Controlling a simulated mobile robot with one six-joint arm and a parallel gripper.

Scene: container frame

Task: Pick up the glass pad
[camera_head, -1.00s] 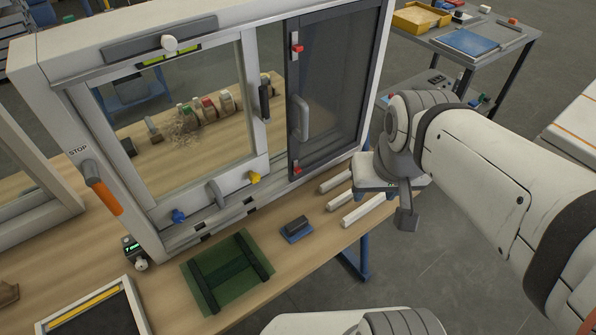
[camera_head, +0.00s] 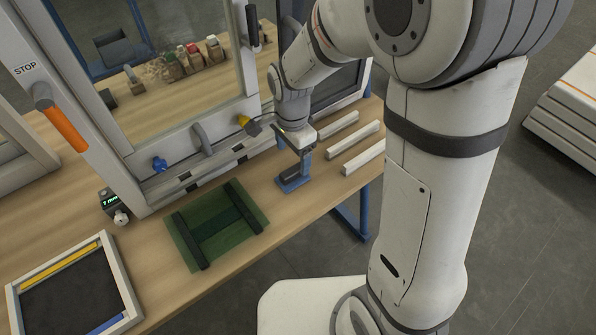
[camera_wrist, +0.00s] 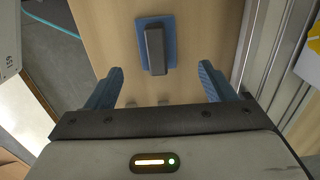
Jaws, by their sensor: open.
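The pad (camera_head: 284,187) is a small flat blue plate with a dark block-shaped handle on top. It lies on the wooden table in front of the window frame. In the wrist view the blue pad (camera_wrist: 169,58) and its handle are at the top centre, beyond the fingertips. My gripper (camera_head: 297,163) is just above the pad in the head view and partly covers it. In the wrist view my gripper (camera_wrist: 160,72) is open, its two blue fingers wide apart with nothing between them. Its fingers appear apart from the pad.
A green translucent sheet with dark strips (camera_head: 222,229) lies left of the pad. White bars (camera_head: 352,147) lie to its right. The window frame (camera_head: 180,128) with blue and yellow knobs stands close behind. A framed dark tray (camera_head: 75,290) is at lower left.

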